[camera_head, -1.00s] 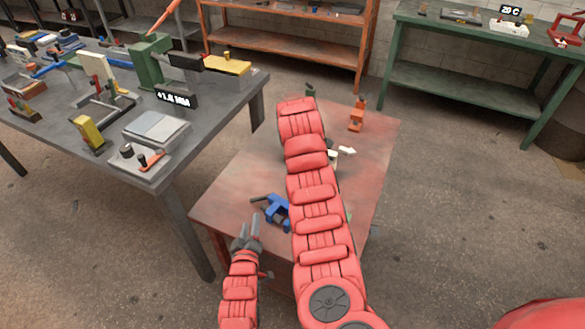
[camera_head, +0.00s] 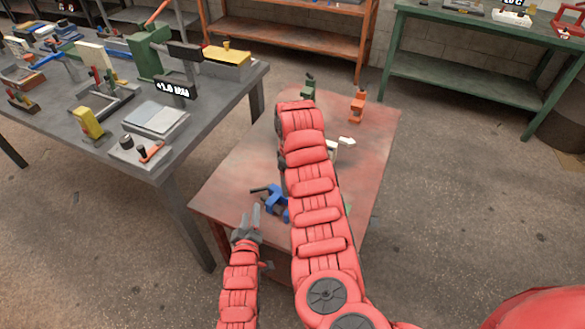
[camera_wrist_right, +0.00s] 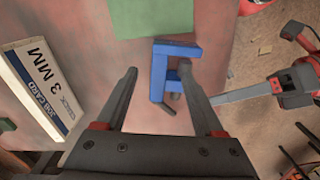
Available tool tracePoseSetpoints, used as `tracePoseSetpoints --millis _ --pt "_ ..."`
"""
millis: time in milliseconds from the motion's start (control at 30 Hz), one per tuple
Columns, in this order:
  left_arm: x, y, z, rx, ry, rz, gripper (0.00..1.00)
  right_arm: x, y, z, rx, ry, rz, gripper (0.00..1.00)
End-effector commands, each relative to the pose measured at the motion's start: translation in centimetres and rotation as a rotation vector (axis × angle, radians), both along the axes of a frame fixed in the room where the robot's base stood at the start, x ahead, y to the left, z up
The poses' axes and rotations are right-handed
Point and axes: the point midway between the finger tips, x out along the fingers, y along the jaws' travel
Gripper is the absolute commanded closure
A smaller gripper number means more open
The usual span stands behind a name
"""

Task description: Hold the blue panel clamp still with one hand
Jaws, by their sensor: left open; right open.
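The blue panel clamp (camera_head: 276,204) lies near the front of the low red-brown table, partly hidden by my right arm in the head view. My left gripper (camera_head: 250,214) is open and empty just left of the clamp, apart from it. In the right wrist view, the blue clamp (camera_wrist_right: 176,52) is a squared bracket ahead of my open right gripper (camera_wrist_right: 157,78). The right-hand finger overlaps the clamp in that picture; I cannot tell whether they touch. The left gripper (camera_wrist_right: 222,98) comes in there from the right. In the head view the right gripper is hidden behind its arm.
An orange clamp (camera_head: 357,105), a green clamp (camera_head: 308,86) and a white piece (camera_head: 347,141) stand farther back on the low table (camera_head: 237,165). The right wrist view shows a "3 MM" job card (camera_wrist_right: 42,85) and a green patch (camera_wrist_right: 150,17). A cluttered grey bench (camera_head: 190,138) stands left.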

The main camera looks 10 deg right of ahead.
Motion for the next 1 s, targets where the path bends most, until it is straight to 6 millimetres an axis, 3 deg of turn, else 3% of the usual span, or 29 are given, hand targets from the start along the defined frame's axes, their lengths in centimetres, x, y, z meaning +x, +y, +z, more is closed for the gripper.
tracePoseSetpoints --millis 200,400,800,833,1000 --pt "0.0 0.0 0.0 0.0 0.0 0.0 0.5 0.0 0.0 -4.5 0.0 0.001 0.001 0.3" --pt "0.0 0.0 0.0 0.0 0.0 0.0 0.5 0.0 0.0 -7.1 -0.001 0.001 -0.001 0.3" --pt "0.0 0.0 0.0 0.0 0.0 0.0 0.5 0.0 0.0 -8.0 -0.001 -0.001 0.001 0.3" --pt "0.0 0.0 0.0 0.0 0.0 0.0 0.5 0.0 0.0 -8.0 -0.001 -0.001 0.001 0.32" --pt "0.0 0.0 0.0 0.0 0.0 0.0 0.5 0.0 0.0 -8.0 -0.001 -0.001 0.001 0.62"
